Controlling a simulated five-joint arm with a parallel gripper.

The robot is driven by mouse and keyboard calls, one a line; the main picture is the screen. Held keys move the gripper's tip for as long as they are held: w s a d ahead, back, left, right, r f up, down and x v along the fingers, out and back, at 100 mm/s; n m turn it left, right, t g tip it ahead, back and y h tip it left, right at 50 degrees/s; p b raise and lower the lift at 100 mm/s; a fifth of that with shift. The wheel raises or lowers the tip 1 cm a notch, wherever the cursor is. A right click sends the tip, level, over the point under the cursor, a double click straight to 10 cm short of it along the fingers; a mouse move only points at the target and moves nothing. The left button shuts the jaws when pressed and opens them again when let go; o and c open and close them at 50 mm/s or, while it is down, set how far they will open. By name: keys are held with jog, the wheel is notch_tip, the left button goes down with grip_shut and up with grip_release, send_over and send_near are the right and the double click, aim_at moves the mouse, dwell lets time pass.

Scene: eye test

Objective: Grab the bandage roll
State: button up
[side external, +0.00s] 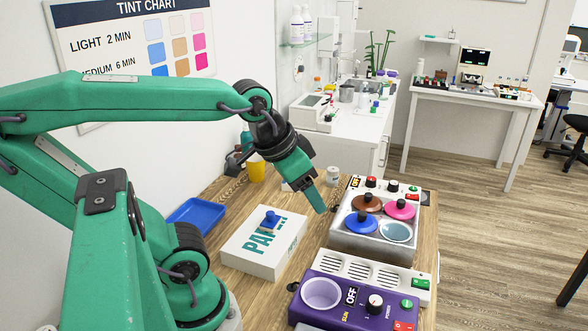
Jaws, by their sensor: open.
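A small off-white cylinder (333,175) stands on the wooden table near its back edge. It may be the bandage roll, but it is too small to be sure; nothing else in view looks more like one. My gripper (318,203) points down and slightly right, above the gap between the white box and the metal pot unit. It is open, though its fingers overlap from this side, and nothing shows between them. In the picture its tip is left of and below the white cylinder, apart from it.
A white lettered box (260,262) with a blue knob-like piece on top lies at left of the gripper. A metal unit (372,243) with lidded pots stands at right, a purple heater (345,305) in front.

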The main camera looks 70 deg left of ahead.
jog(key=w+a+r+g, duration=0.1)
jog(key=w+a+r, duration=0.15)
jog(key=w, duration=0.35)
jog(key=w+a+r, duration=0.2)
jog(key=w+a, duration=0.2)
jog(key=w, duration=0.2)
jog(key=n+g, duration=0.3)
jog(key=g, duration=0.1)
send_over(333, 169)
notch_tip(333, 169, down, 22)
jog(key=shift+r, duration=0.2)
jog(key=shift+s+a+f, duration=0.1)
jog(key=shift+a+f, duration=0.1)
jog(key=shift+a, duration=0.05)
jog(key=shift+d+f, duration=0.2)
jog(key=shift+f, duration=3.7)
jog(key=c, duration=1.1)
jog(key=shift+o, duration=0.2)
